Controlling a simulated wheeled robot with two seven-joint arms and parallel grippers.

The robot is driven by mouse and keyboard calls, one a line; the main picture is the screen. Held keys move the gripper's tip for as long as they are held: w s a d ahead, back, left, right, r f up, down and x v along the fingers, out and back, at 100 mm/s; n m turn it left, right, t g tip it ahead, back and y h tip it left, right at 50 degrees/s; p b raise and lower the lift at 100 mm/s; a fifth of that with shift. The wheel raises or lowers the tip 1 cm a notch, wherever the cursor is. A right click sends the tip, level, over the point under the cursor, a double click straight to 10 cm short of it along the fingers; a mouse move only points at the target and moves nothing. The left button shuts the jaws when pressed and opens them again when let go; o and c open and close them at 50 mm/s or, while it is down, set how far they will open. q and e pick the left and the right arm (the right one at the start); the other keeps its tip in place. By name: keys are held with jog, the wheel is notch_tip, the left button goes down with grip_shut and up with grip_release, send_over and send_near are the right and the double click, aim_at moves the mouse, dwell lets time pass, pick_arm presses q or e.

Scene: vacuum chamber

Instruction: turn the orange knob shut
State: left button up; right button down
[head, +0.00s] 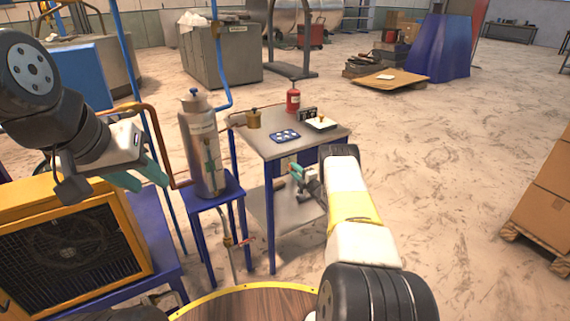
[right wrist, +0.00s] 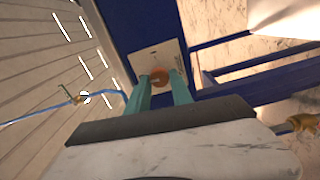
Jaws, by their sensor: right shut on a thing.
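The orange knob (right wrist: 159,75) sits on a pale plate (right wrist: 150,58) fixed to a dark blue panel in the right wrist view. My right gripper (right wrist: 160,88) has its green fingers on either side of the knob and is shut on it. In the head view my right gripper (head: 299,174) is at the side of the small blue-legged table (head: 262,147), below its top; the knob cannot be made out there. My left gripper (head: 145,174) is at the left, its green fingers apart and empty, well away from the knob.
A steel flask (head: 202,150) stands on a blue stand left of the table. A yellow fan unit (head: 70,245) is at lower left.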

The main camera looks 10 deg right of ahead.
jog(key=shift+f+n, duration=0.1)
jog(key=shift+n, duration=0.5)
jog(key=c, duration=1.1)
grip_release()
jog(key=shift+c, duration=0.2)
jog(key=v, duration=0.8)
